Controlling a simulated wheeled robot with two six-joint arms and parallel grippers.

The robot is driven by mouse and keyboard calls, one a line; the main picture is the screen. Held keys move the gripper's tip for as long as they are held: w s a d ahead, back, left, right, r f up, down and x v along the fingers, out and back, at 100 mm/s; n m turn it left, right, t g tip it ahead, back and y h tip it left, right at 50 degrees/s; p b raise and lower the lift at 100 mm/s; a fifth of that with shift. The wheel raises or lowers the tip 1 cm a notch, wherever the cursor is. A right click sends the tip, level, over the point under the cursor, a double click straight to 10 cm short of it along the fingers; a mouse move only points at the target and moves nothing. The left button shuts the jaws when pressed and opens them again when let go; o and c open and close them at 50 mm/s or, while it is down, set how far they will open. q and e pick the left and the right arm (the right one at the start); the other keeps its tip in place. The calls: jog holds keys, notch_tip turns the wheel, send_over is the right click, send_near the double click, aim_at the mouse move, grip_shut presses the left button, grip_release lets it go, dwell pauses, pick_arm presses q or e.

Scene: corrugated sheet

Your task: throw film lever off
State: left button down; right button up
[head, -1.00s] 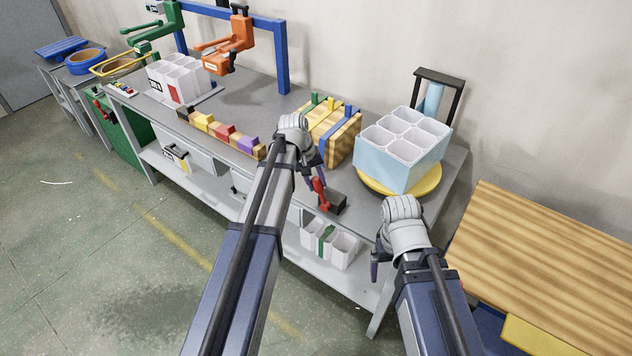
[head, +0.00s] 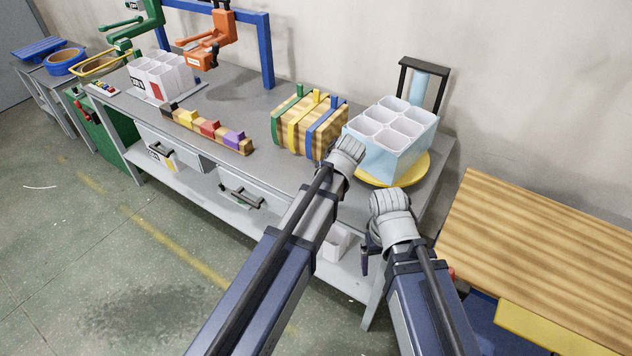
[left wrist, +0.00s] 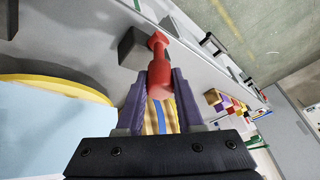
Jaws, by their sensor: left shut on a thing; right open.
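The red film lever (left wrist: 158,48) shows in the left wrist view, beside its dark grey block (left wrist: 136,50) on the grey bench top. My left gripper (left wrist: 160,84) has its two purple fingers on either side of the lever's thick red handle and is shut on it. In the head view my left arm hides the lever and the left fingers. My right gripper (head: 368,254) hangs by the bench's front right corner, apart from the lever. It is open; only part of its fingers shows.
A strapped wooden block (head: 307,126) and a light blue box of white cells (head: 390,140) on a yellow disc (head: 414,172) stand behind my left wrist. Coloured blocks (head: 209,130) line the bench front. A wooden table (head: 540,260) is at the right.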

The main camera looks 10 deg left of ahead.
pick_arm(q)
jog(key=shift+s+d+f+y+b, duration=0.3)
jog(key=shift+d+y+b, duration=0.3)
jog(key=shift+b, duration=0.1)
jog(key=shift+t, duration=0.3)
jog(key=c, duration=0.5)
grip_release()
jog(key=shift+c, duration=0.2)
jog(key=shift+r, duration=0.1)
